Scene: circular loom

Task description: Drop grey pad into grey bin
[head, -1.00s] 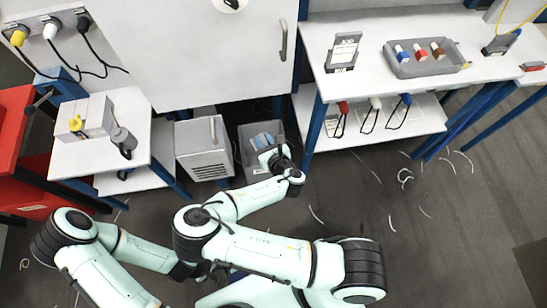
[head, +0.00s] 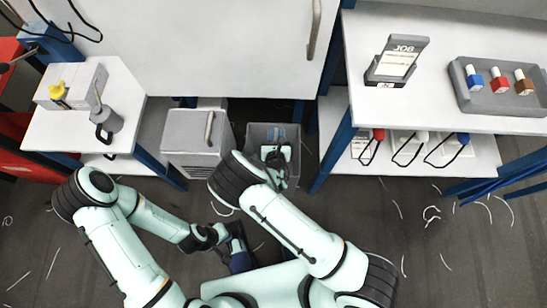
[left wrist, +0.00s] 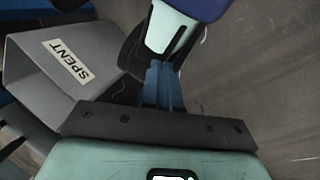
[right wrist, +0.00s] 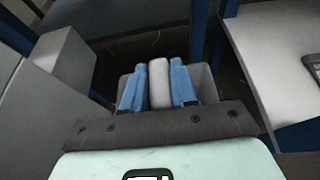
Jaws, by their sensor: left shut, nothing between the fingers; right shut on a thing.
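The grey pad (right wrist: 159,82) is upright between the two blue fingers of my right gripper (right wrist: 159,84) in the right wrist view. My right gripper is shut on it. The grey bin (right wrist: 206,78) stands around and behind the fingers there. In the head view my right gripper (head: 275,136) overlaps the bin (head: 292,172); how deep the pad sits relative to the rim I cannot tell. In the left wrist view the bin (left wrist: 32,68) bears a "SPENT" label. My left gripper (left wrist: 162,86) is shut and empty, apart from the bin.
A grey cabinet (head: 196,140) stands close left of the bin. A white workbench (head: 440,50) with a blue leg (head: 333,150) is to the right. A white panel (head: 200,45) overhangs behind. The dark floor (head: 420,240) at front right is mostly clear, with scattered pale strands.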

